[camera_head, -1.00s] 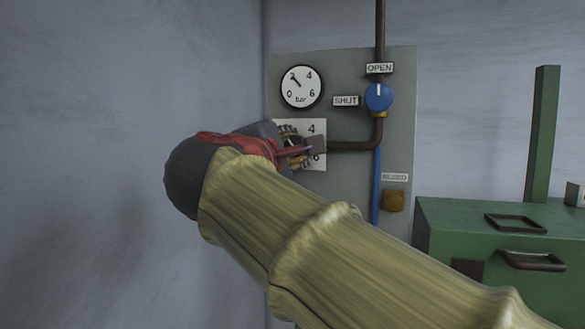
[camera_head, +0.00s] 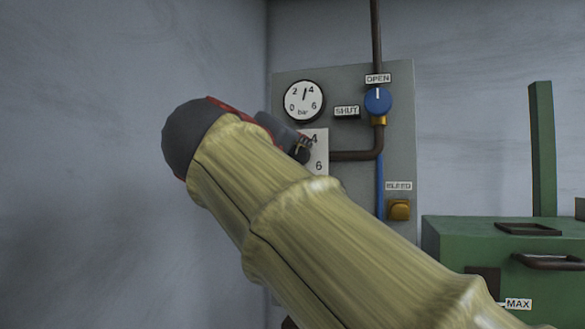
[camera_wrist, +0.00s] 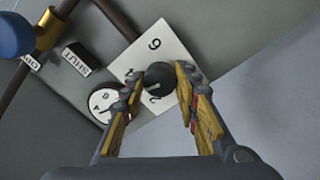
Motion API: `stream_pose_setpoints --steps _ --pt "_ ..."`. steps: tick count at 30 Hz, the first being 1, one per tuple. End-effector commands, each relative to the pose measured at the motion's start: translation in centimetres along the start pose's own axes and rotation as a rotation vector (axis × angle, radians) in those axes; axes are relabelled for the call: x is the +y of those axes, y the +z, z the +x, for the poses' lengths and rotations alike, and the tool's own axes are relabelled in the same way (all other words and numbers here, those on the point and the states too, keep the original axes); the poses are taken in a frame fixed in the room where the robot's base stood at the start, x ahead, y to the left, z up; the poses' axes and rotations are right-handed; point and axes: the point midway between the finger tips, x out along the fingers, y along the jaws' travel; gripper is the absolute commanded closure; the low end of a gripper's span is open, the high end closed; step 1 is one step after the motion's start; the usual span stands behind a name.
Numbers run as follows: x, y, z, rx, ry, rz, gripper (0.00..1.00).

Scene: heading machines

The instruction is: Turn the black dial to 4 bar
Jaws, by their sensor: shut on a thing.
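The black dial (camera_wrist: 158,76) sits on a white scale plate (camera_wrist: 165,42) in the wrist view. My gripper (camera_wrist: 157,80) has a finger on each side of the dial and is shut on it. In the head view my gripper (camera_head: 300,150) and arm hide the dial; only the 4 and 6 of its scale show. The dial's pointer cannot be made out. The round white gauge (camera_head: 303,101) above, marked 0 to 6 bar, has its needle just right of straight up, between 2 and 4.
A blue valve knob (camera_head: 378,101) with its white mark up towards OPEN sits on a brown pipe (camera_head: 357,155) right of the dial. An amber BLEED knob (camera_head: 399,210) is lower on the grey panel (camera_head: 345,82). A green cabinet (camera_head: 470,236) stands right. A wall is close left.

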Motion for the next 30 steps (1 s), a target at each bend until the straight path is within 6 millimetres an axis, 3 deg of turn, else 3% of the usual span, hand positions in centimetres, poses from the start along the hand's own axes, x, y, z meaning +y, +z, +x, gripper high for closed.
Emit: stream_pose_setpoints --steps 15,30 --pt "-0.3 0.1 0.06 -0.013 -0.003 0.349 0.94" --pt "-0.33 0.03 0.09 -0.016 -0.005 0.419 0.94"
